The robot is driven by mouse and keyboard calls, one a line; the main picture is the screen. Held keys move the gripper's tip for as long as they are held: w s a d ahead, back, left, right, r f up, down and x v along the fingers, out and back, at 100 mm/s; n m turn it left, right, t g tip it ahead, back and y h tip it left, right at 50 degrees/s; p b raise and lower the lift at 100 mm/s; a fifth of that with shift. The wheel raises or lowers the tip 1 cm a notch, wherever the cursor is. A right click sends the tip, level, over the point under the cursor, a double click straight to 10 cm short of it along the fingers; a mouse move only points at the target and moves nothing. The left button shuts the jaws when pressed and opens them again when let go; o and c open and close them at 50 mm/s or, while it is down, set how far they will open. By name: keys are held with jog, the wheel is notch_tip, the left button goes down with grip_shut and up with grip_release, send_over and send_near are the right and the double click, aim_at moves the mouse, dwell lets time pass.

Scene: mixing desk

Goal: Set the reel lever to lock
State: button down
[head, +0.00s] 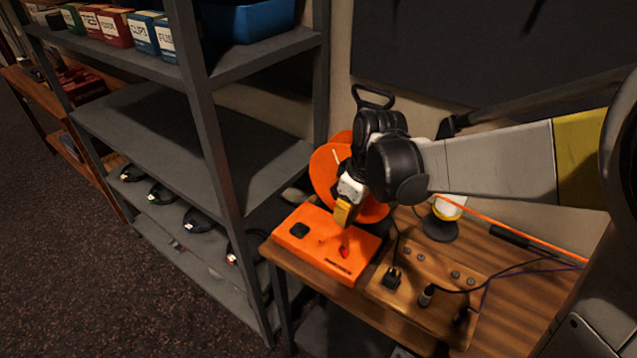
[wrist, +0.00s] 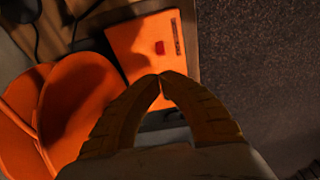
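An orange reel box (head: 313,250) lies on the wooden desk, with a small red lever (head: 344,252) on its top near the front right. The lever also shows in the wrist view (wrist: 160,47), just beyond my fingertips. The lever's exact setting is too small to read. The orange reel (head: 325,172) stands behind the box, partly hidden by my wrist. My gripper (head: 343,214) is above the box, pointing down. In the wrist view my yellow fingers (wrist: 161,77) meet at the tips with nothing between them. They look apart from the lever.
A wooden panel (head: 425,318) with knobs and plugged cables is right of the box. A lamp-like stand (head: 440,228) and an orange cable (head: 520,228) are behind it. A grey metal shelf (head: 190,130) stands close on the left.

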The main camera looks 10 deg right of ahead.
aim_at(333, 247)
jog(key=shift+w+a+f+n, duration=0.15)
jog(key=shift+w+f+n, duration=0.15)
jog(key=shift+w+f, duration=0.05)
jog(key=b+x, duration=0.2)
jog(key=x, duration=0.3)
jog(key=b+x, duration=0.1)
jog(key=x, duration=0.4)
jog(key=shift+s+b, duration=0.2)
jog(key=shift+b, duration=0.2)
jog(key=shift+s+r+t+y, duration=0.2)
jog(key=shift+t+y, duration=0.1)
jog(key=shift+y, duration=0.3)
jog(key=shift+s+d+r+t+y+b, duration=0.2)
jog(key=shift+d+t+y+b, duration=0.15)
jog(key=shift+t+y, duration=0.15)
jog(key=shift+s+d+r+t+y+b, duration=0.1)
jog(key=shift+s+d+t+y+b, duration=0.2)
jog(key=shift+t+y, duration=0.2)
jog(key=shift+s+d+r, duration=0.15)
jog(key=shift+r, duration=0.1)
